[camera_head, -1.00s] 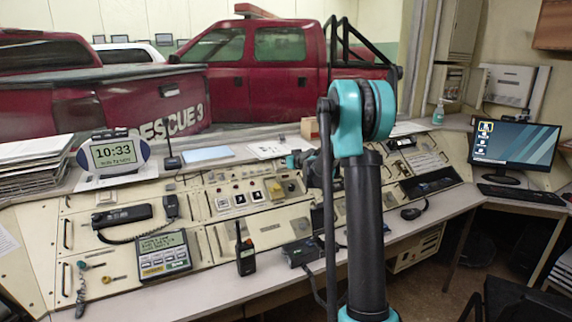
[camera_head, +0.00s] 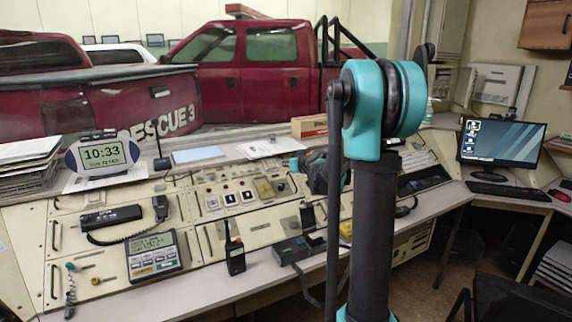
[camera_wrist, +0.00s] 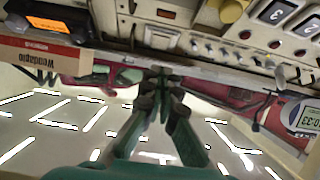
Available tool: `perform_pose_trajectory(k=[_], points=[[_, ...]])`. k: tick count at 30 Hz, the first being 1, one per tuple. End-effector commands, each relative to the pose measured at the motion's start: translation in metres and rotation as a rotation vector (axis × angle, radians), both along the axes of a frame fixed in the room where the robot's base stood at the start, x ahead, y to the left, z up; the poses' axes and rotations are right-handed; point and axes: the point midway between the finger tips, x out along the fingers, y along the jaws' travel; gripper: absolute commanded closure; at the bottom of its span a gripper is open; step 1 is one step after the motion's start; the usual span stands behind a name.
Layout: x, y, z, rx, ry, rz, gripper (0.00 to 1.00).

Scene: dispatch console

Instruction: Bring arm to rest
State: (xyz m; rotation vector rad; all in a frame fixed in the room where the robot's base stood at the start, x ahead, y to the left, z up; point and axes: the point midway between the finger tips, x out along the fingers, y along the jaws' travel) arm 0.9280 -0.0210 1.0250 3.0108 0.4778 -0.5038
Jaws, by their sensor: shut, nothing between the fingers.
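My arm stands in the right middle of the head view, with a teal elbow joint at the top of a dark upright link. My gripper (camera_wrist: 162,74) shows in the wrist view with its teal and dark fingers together and nothing between them. In the head view my gripper (camera_head: 296,163) is small and partly hidden behind my arm, above the console panel (camera_head: 207,228). The wrist view is upside down, with the panel along the top and ceiling lights below.
A handheld radio (camera_head: 235,257) stands at the console's front. A monitor (camera_head: 501,144) stands right. Red trucks (camera_head: 252,78) are beyond the console.

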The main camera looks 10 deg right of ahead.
Motion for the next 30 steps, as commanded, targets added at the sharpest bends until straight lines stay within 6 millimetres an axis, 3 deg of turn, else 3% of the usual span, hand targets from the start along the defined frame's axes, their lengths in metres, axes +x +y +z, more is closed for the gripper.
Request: perform_pose_trajectory(k=[5, 8, 11, 18, 24, 27, 30], points=[[-0.004, 0.002, -0.001, 0.001, 0.009, 0.003, 1.00], [-0.026, 0.009, -0.008, 0.000, 0.050, 0.018, 1.00], [-0.069, 0.022, -0.024, -0.002, 0.136, 0.038, 1.00], [-0.214, 0.033, -0.089, -0.030, 0.440, 0.015, 1.00], [-0.334, 0.015, -0.147, -0.077, 0.680, -0.105, 1.00], [-0.381, 0.002, -0.169, -0.101, 0.764, -0.179, 1.00], [-0.414, -0.009, -0.185, -0.120, 0.821, -0.241, 1.00]])
